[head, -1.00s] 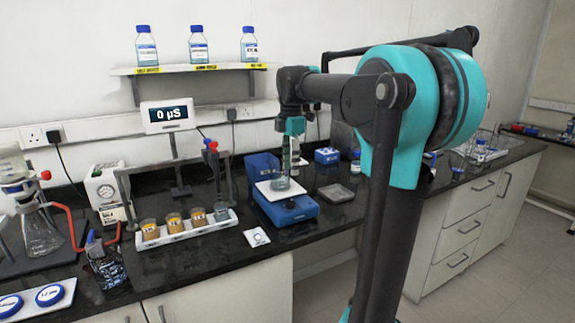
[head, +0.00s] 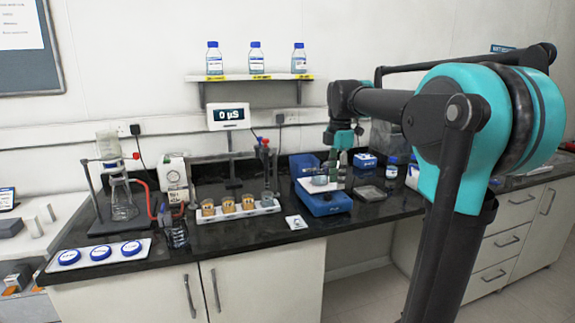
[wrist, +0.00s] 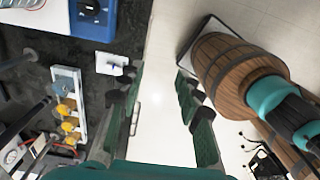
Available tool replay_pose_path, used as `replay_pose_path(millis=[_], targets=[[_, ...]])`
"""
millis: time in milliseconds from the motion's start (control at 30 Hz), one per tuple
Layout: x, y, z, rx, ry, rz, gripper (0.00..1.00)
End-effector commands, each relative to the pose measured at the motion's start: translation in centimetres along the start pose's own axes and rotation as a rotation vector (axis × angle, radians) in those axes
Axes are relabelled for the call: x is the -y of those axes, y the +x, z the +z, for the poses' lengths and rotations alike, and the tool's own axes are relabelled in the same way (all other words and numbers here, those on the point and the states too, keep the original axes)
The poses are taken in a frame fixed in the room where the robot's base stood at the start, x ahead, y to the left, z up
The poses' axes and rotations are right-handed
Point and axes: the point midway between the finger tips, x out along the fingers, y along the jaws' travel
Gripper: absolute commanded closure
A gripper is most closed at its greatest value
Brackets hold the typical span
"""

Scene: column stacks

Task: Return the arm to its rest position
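My gripper (head: 342,165) hangs from the arm at the balance's right side in the head view. In the wrist view my gripper (wrist: 160,75) has its two dark green fingers well apart, with only pale floor between them. It holds nothing. A small glass beaker (head: 320,180) stands on the white plate of the blue balance (head: 326,204), left of the fingers and apart from them. The balance (wrist: 92,24) also shows at the top left of the wrist view. My arm is still stretched out over the counter side.
The black counter (head: 262,243) carries a white rack (head: 238,215) with several amber jars, a conductivity display (head: 229,117) and a flask on a stand (head: 123,205). Blue-lidded dishes (head: 100,252) lie at the left. A wall shelf (head: 250,77) holds three bottles.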

Motion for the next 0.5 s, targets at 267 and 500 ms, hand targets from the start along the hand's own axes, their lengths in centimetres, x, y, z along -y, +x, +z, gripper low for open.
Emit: replay_pose_path(millis=[267, 500], targets=[[1.0, 2.1, 0.0, 0.004, 0.126, 0.024, 0.65], [2.5, 5.0, 0.1, 0.006, 0.313, 0.061, 0.65]])
